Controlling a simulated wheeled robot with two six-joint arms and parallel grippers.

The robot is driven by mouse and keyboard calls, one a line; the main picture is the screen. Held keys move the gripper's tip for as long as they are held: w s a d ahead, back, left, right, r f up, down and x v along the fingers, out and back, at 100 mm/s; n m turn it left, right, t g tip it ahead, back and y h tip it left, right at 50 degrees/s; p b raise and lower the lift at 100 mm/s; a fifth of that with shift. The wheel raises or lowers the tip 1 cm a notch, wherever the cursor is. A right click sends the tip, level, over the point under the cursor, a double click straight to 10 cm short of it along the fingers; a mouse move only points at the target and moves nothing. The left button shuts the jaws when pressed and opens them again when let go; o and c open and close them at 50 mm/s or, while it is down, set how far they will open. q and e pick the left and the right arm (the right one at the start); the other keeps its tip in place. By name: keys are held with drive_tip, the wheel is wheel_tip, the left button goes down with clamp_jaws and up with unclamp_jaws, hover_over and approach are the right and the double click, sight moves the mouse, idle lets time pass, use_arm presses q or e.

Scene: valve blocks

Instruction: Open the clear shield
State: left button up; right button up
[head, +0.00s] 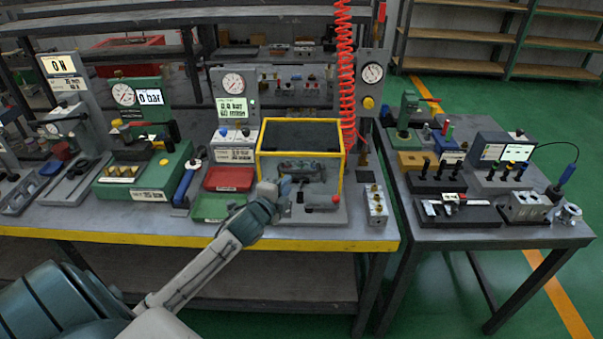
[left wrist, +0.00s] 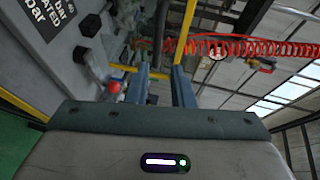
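The clear shield is a see-through cover with a yellow frame (head: 303,153). It stands over a grey metal fixture (head: 300,168) on the main bench and appears to be down over it. Part of the yellow frame also shows in the left wrist view (left wrist: 187,32). My left gripper (head: 285,187) is at the front lower left of the shield. In the left wrist view its two fingers (left wrist: 161,86) are apart with no object clearly held between them. Whether they touch the frame cannot be told. My right gripper is not in view.
Red (head: 229,179) and green (head: 216,207) trays lie left. A red coiled hose (head: 346,70) hangs behind the shield's right side. A second table (head: 480,232) stands right.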

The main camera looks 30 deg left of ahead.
sight(298, 173)
use_arm(q)
drive_tip(key=p+x, duration=0.2)
drive_tip(key=x, duration=0.7)
drive_tip(key=shift+w+a+f, duration=0.1)
drive_tip(key=shift+w, duration=0.1)
drive_tip(key=shift+w+a+f, duration=0.15)
drive_tip(key=shift+w+f, duration=0.05)
drive_tip(key=shift+w, duration=0.25)
clamp_jaws()
